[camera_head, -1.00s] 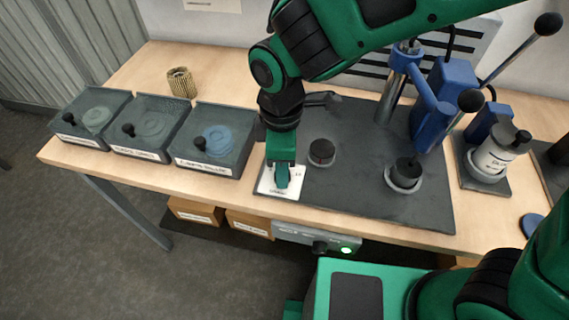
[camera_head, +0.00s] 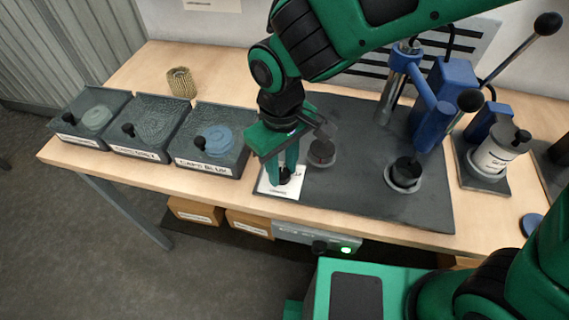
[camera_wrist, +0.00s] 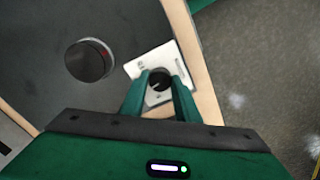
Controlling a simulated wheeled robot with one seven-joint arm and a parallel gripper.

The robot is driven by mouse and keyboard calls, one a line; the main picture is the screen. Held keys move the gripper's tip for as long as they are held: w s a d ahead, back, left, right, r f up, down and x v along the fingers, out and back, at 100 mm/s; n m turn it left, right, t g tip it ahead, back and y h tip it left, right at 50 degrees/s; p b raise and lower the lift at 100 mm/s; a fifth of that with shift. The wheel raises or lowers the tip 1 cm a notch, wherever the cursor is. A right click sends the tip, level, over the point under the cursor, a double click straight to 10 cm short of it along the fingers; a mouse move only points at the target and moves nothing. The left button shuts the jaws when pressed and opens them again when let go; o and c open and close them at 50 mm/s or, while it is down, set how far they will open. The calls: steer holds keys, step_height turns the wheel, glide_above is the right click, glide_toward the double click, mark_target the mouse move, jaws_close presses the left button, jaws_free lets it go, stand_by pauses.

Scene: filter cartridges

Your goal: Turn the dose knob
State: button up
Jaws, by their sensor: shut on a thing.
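The dose knob (camera_wrist: 160,80) is a small black round knob on a white plate (camera_wrist: 148,62) with print on it. In the head view the knob (camera_head: 285,175) shows as a dark spot on the white plate (camera_head: 272,189) near the bench's front edge. My green gripper (camera_head: 283,179) points down over the plate. Its two fingers stand on either side of the knob and are shut on it. The wrist view shows the knob between the fingertips (camera_wrist: 159,82). The fingers hide part of the plate and its print.
A larger dark round piece (camera_head: 322,152) with a red mark stands behind the knob on the dark mat (camera_head: 350,190). Labelled trays (camera_head: 212,140) stand to the left. A blue press (camera_head: 432,110) and a white canister (camera_head: 496,155) stand to the right.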

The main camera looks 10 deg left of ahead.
mark_target(282, 171)
steer(key=shift+w+m, duration=0.25)
steer(key=shift+m, duration=0.65)
steer(key=shift+a, duration=0.1)
steer(key=o, duration=1)
steer(key=shift+w, duration=0.1)
steer(key=shift+o, duration=0.2)
steer(key=shift+s+r, duration=0.1)
steer(key=shift+s, duration=0.1)
step_height(282, 171, up, 11)
steer(key=shift+f, duration=0.2)
steer(key=shift+w, duration=0.1)
